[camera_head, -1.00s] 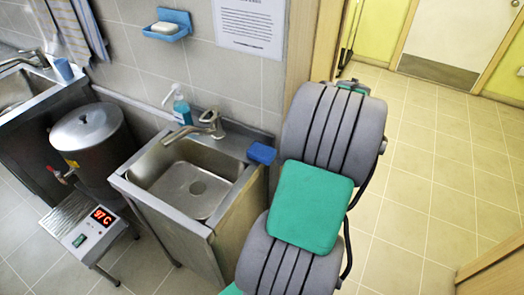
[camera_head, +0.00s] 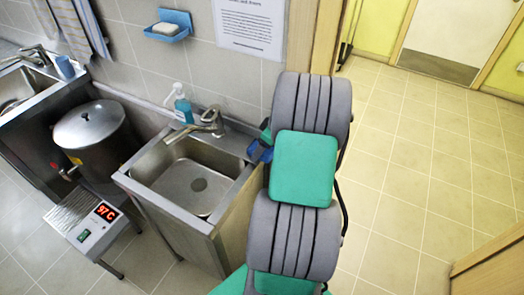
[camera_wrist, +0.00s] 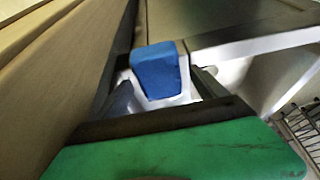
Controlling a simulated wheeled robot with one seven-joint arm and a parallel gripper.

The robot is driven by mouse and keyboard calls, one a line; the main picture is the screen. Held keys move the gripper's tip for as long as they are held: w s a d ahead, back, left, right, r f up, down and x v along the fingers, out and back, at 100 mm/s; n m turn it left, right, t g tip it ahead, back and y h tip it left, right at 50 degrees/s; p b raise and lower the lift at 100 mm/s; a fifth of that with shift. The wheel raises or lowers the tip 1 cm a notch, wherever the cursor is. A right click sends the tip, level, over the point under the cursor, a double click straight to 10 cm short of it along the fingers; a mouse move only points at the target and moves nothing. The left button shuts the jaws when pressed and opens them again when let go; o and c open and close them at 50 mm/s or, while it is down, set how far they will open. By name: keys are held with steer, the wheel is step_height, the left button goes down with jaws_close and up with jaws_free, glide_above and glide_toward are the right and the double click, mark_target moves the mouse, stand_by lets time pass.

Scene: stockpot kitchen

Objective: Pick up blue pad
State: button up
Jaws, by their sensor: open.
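The blue pad (camera_head: 265,155) sits at the right rim of the near sink, mostly hidden behind my arm in the head view. In the wrist view the blue pad (camera_wrist: 157,68) shows as a small block ahead of my gripper (camera_wrist: 163,82). The gripper's two dark fingers are spread, one on each side of the pad's near end. I cannot tell whether they touch it. The gripper is open and holds nothing. In the head view my arm hides most of the gripper.
The steel sink (camera_head: 196,178) with its tap (camera_head: 210,122) lies left of the pad. A soap bottle (camera_head: 181,104) stands behind the sink. A steel pot (camera_head: 92,125) is further left. A wall corner stands behind my arm, and open floor (camera_head: 400,190) lies to the right.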

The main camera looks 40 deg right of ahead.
steer(key=shift+f+b, duration=0.25)
steer(key=shift+b, duration=0.1)
steer(key=shift+c, duration=0.5)
steer(key=c, duration=1.5)
steer(key=shift+r, duration=0.45)
step_height(320, 180, up, 3)
steer(key=shift+s+d+f+b, duration=0.1)
steer(key=shift+b, duration=0.4)
steer(key=s+r, duration=0.3)
steer(key=s, duration=0.1)
steer(key=s+r+b, duration=0.1)
steer(key=s+r, duration=0.2)
steer(key=s, duration=0.2)
steer(key=s+r+b, duration=0.1)
steer(key=s+r, duration=0.2)
steer(key=s, duration=0.2)
steer(key=shift+r, duration=0.4)
